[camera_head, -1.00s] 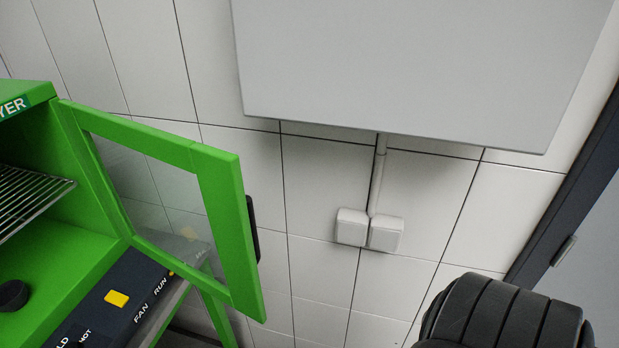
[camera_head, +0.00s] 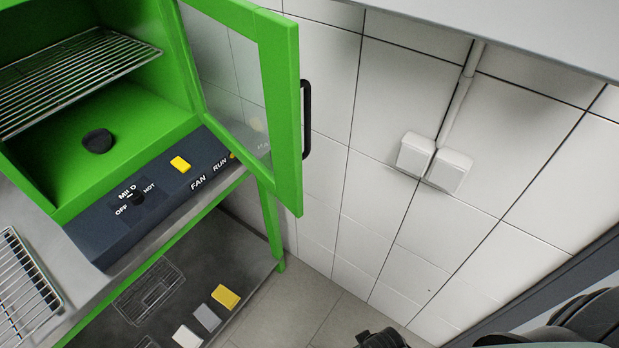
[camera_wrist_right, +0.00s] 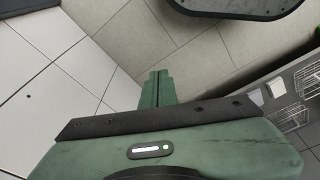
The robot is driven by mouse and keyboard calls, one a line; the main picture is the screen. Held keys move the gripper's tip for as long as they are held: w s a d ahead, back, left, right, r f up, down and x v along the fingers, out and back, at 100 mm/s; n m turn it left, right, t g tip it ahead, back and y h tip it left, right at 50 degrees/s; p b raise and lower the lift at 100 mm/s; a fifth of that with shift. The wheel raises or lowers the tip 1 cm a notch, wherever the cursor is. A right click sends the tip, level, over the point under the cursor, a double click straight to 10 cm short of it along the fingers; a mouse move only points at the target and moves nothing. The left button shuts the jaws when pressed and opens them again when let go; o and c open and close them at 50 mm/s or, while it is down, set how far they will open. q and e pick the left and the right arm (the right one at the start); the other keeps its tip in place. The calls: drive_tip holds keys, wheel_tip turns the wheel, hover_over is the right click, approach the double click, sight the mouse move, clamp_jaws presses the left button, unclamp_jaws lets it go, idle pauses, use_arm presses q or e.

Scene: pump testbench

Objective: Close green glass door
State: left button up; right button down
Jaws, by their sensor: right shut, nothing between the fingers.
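The green glass door (camera_head: 283,110) stands open in the head view, swung out from the right side of the green cabinet (camera_head: 120,150). Its black handle (camera_head: 306,120) is upright on the door's outer side, with nothing touching it. My right gripper (camera_wrist_right: 155,78) shows in the right wrist view, with its two green fingers together and empty above the floor. It is apart from the door, which is not in that view. My left gripper is not in view.
A dark control panel (camera_head: 108,227) runs below the cabinet opening. A wire rack (camera_head: 70,80) and black knob-like object (camera_head: 97,141) are inside. The lower shelf (camera_head: 225,262) holds several small blocks. White switch boxes (camera_head: 432,163) are on the tiled wall. Floor right of the bench is clear.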

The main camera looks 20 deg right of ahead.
drive_tip(key=w+r+m+t+y+b, duration=0.1)
drive_tip(key=w+r+m+t+y, duration=0.4)
drive_tip(key=r, duration=1.2)
drive_tip(key=w+d+r+m+t+y+b, duration=0.1)
drive_tip(key=w+r+m+t+y+b, duration=0.15)
drive_tip(key=w+r, duration=0.9)
drive_tip(key=w+r+m+t+y+b, duration=0.1)
drive_tip(key=r+m+t+y, duration=0.35)
drive_tip(key=r, duration=1.65)
drive_tip(key=w+a+p, duration=0.5)
drive_tip(key=w+a, duration=0.1)
drive_tip(key=a, duration=0.3)
drive_tip(key=shift+a+r+h, duration=0.2)
drive_tip(key=shift+a+h, duration=0.15)
drive_tip(key=shift+h, duration=0.05)
